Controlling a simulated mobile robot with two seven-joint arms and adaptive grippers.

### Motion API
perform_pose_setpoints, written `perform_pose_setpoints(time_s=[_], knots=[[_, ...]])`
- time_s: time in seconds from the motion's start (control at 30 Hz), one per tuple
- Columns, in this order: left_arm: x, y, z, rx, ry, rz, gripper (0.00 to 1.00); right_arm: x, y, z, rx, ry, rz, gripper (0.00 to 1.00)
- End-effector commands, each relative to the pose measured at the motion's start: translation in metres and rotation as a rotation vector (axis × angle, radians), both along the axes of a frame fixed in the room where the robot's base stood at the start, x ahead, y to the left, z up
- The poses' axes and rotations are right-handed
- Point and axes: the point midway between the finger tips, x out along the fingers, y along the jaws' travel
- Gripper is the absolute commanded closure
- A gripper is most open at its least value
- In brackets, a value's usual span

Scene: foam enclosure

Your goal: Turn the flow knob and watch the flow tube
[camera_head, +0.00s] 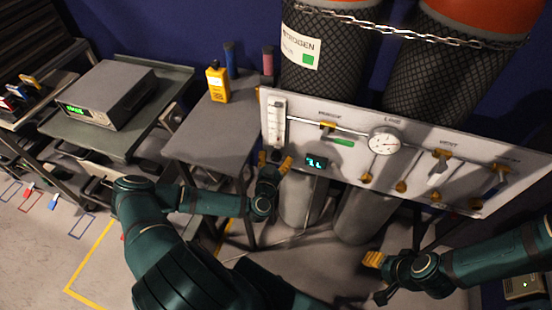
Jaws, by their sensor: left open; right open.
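The flow tube (278,122) is a clear upright tube with a scale at the left end of the white gas panel (345,168). My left gripper (275,161) is open, with its yellow fingertips just below the tube at the panel's lower left corner. A small dark part shows between the fingertips; I cannot tell whether it is the flow knob or whether the fingers touch it. My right gripper (374,264) is open and empty, low in front of the panel and apart from it.
The panel carries a round gauge (385,142), a lit display (316,161) and several brass valves. Chained nitrogen cylinders (325,75) stand behind it. A grey table (210,135) with a yellow handheld meter (217,84) stands left. A cart holds a grey instrument (106,95).

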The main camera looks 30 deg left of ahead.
Motion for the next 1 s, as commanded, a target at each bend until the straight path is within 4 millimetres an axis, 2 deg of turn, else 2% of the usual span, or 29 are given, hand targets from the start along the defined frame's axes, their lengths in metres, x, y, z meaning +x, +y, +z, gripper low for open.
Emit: perform_pose_setpoints(time_s=[0.3, 0.33, 0.37, 0.5, 0.77, 1.0], knots=[[0.0024, 0.0005, 0.0002, 0.000, 0.000, -0.001, 0.34, 0.0002, 0.0001, -0.0003, 0.000, -0.001, 0.000, 0.53], [0.0025, 0.0005, 0.0002, 0.000, 0.000, -0.001, 0.40, 0.0001, 0.0001, -0.0003, 0.000, -0.001, 0.000, 0.53], [0.0024, 0.0005, 0.0002, 0.000, 0.000, -0.001, 0.50, 0.0002, 0.0001, -0.0003, 0.000, -0.001, 0.000, 0.53], [0.0023, 0.0005, 0.0002, 0.000, 0.000, -0.001, 0.99, 0.0001, 0.0000, -0.0003, 0.000, 0.000, 0.000, 0.53], [0.0023, 0.0004, 0.0003, -0.010, -0.002, -0.001, 1.00, 0.0000, 0.0000, 0.0002, 0.000, 0.000, 0.000, 0.53], [0.0024, 0.0003, 0.0010, -0.090, -0.022, -0.002, 1.00, -0.0006, 0.0001, 0.0035, 0.000, 0.001, 0.000, 0.53]])
